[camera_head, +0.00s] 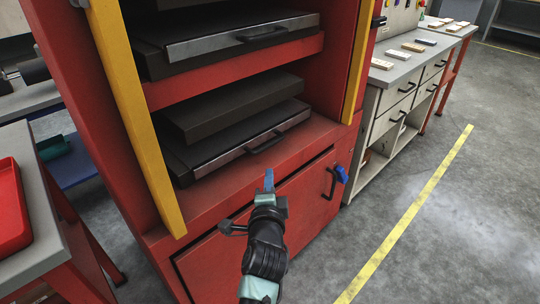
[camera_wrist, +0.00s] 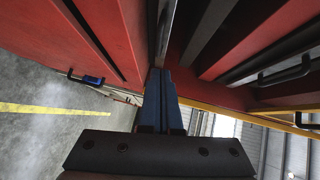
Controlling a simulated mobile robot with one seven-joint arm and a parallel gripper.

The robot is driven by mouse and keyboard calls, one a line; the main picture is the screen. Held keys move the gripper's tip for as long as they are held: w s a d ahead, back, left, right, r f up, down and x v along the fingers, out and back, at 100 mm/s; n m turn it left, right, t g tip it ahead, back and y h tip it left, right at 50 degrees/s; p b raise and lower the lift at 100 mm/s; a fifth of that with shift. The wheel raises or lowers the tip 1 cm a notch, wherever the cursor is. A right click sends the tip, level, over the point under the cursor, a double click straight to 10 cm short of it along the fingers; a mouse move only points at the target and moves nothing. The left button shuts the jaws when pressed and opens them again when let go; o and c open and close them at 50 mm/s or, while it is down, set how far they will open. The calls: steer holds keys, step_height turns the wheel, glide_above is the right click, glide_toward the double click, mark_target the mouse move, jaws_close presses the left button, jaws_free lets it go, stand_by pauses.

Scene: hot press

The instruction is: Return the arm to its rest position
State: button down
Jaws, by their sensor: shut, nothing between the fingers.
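My gripper (camera_head: 269,181) is in front of the lower part of the red press (camera_head: 215,258) in the head view. Its blue fingers are together with nothing between them. In the wrist view the shut fingers (camera_wrist: 161,88) point toward the red press frame (camera_wrist: 110,30). I cannot tell whether the fingertips touch the press. My dark arm rises from the bottom of the head view, bent at the wrist.
The press has two dark drawers with handles, an upper one (camera_head: 240,38) and a lower one (camera_head: 245,140). Yellow posts (camera_head: 135,110) flank the opening. A red tray (camera_head: 12,215) sits on the left table. A workbench (camera_head: 400,72) stands right. Floor (camera_head: 450,230) at right is clear.

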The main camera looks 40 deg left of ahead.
steer(key=v, duration=0.3)
steer(key=w+d+r+n+t+h, duration=0.1)
steer(key=w+d+r+n+t, duration=0.15)
steer(key=d+r, duration=0.55)
steer(key=w+d+r+n+t+h, duration=0.1)
steer(key=d+r+t, duration=0.25)
steer(key=r, duration=0.85)
steer(key=w+d+r+n+t+h, duration=0.1)
steer(key=d+r+t, duration=0.2)
steer(key=d+r, duration=0.55)
steer(key=s+d+r+n+t+h, duration=0.2)
steer(key=s+d+r+t+h, duration=0.15)
steer(key=s+d+r, duration=0.5)
steer(key=s+d+r+n+t+h, duration=0.1)
steer(key=s+d+r+t+h, duration=0.35)
steer(key=r, duration=0.75)
step_height(320, 180, up, 28)
steer(key=d+g+p, duration=0.1)
steer(key=p, duration=2.7)
steer(key=shift+d+f+g, duration=0.2)
steer(key=shift+d+g, duration=0.15)
steer(key=shift+g, duration=0.05)
steer(key=shift+n, duration=0.25)
